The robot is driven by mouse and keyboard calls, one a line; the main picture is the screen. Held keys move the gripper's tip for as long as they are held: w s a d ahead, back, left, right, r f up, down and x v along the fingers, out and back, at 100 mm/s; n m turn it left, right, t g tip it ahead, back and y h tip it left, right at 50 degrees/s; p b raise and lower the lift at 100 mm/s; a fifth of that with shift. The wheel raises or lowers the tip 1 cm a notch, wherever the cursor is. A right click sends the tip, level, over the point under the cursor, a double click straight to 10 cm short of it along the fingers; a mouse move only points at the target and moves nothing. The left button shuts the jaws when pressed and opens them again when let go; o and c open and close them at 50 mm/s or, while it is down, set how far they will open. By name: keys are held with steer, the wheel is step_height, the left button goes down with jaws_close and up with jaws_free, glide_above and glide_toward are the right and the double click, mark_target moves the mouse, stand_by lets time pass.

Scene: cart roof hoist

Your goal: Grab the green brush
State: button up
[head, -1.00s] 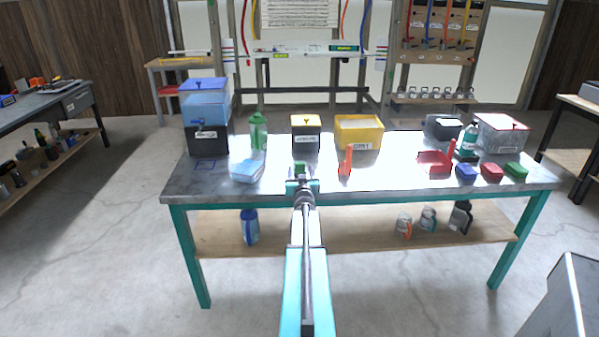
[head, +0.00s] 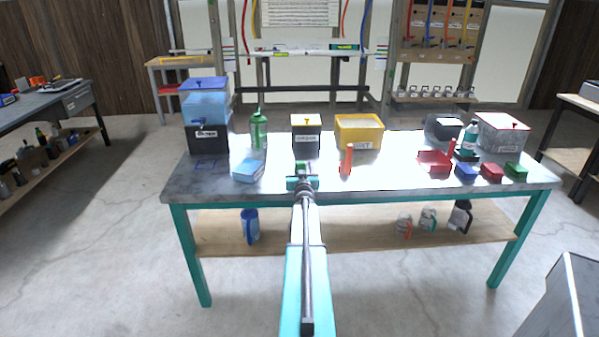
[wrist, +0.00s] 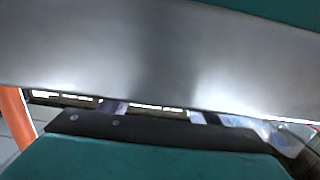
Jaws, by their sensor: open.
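A small green block (head: 515,170), brush-sized, lies at the right end of the table beside similar red and blue blocks. Its bristles are too small to make out. Another small green piece (head: 301,167) shows just beyond my gripper near the table's middle; my gripper partly hides it, and I cannot tell what it is. My gripper (head: 302,182) is open over the front middle of the table, well left of the green block. The wrist view shows mostly a grey surface and teal and dark parts. No green brush shows there.
The table (head: 400,185) also holds a green bottle (head: 259,132), a pale blue box (head: 249,169), a yellow bin (head: 359,132) and an upright red piece (head: 346,160) right of my gripper. A red holder (head: 434,162) stands left of the blue block (head: 466,171). Bare tabletop lies between.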

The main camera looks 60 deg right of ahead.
mark_target(301, 162)
steer(key=shift+c, duration=0.4)
steer(key=c, duration=1.1)
steer(key=shift+o, duration=0.2)
steer(key=shift+r, duration=0.1)
steer(key=shift+r, duration=1.55)
steer(key=shift+s+a+r, duration=0.15)
steer(key=shift+a+r, duration=0.05)
steer(key=w+b+v, duration=0.1)
steer(key=v, duration=1.4)
steer(key=shift+a+r, duration=0.25)
steer(key=shift+a, duration=0.3)
steer(key=shift+s, duration=0.15)
steer(key=shift+a, duration=0.1)
